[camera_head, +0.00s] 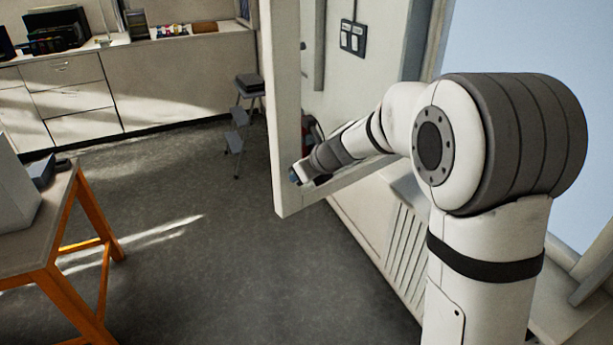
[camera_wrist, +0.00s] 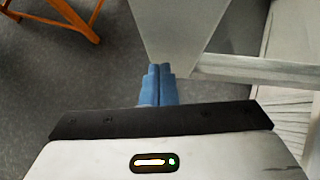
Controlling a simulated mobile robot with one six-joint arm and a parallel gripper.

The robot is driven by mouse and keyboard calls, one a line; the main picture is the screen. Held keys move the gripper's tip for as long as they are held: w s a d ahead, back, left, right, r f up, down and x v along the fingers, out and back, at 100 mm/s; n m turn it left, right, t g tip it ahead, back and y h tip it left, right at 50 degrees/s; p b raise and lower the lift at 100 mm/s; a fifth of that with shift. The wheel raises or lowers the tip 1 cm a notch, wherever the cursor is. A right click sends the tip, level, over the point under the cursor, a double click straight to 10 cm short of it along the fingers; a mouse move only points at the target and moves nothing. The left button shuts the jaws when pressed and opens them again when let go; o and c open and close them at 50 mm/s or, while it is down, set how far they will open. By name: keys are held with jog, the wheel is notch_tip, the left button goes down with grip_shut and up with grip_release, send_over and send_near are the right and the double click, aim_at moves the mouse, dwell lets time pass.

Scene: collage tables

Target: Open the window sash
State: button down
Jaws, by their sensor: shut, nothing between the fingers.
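The window sash (camera_head: 283,120) is a pale frame that stands swung out into the room, at an angle to the window opening on the right. Its lower corner and bottom rail show in the head view. My gripper (camera_head: 296,175) is beside the sash's free upright, near that lower corner. In the wrist view the blue fingers (camera_wrist: 158,70) are shut together with nothing between them. Their tips are at the lower end of the sash's upright (camera_wrist: 180,30); I cannot tell whether they touch it. No handle shows in either view.
An orange-legged table (camera_head: 60,215) stands at the left. A grey step stool (camera_head: 240,120) stands behind the sash, near a long cabinet (camera_head: 180,75). A slatted radiator (camera_head: 405,245) is below the window. The grey floor (camera_head: 190,250) between table and sash is clear.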

jog(key=shift+w+d, duration=0.1)
jog(key=shift+d, duration=0.1)
jog(key=s+d+r, duration=0.7)
jog(key=s, duration=0.2)
jog(key=s+d+f+n+g+h, duration=0.1)
jog(key=s+d+n, duration=0.3)
jog(key=s+n, duration=0.4)
jog(key=s+d+f+n+g+h, duration=0.1)
jog(key=s+d+f+n+h, duration=0.2)
jog(key=s+n, duration=0.4)
jog(key=s+d+f+n+h, duration=0.2)
jog(key=s+d+n, duration=0.3)
jog(key=s+n, duration=0.3)
jog(key=n, duration=0.3)
jog(key=shift+s+d+g+h+b, duration=0.25)
jog(key=shift+s+g+h+b, duration=0.05)
jog(key=shift+s+g+b, duration=0.1)
jog(key=shift+f, duration=0.1)
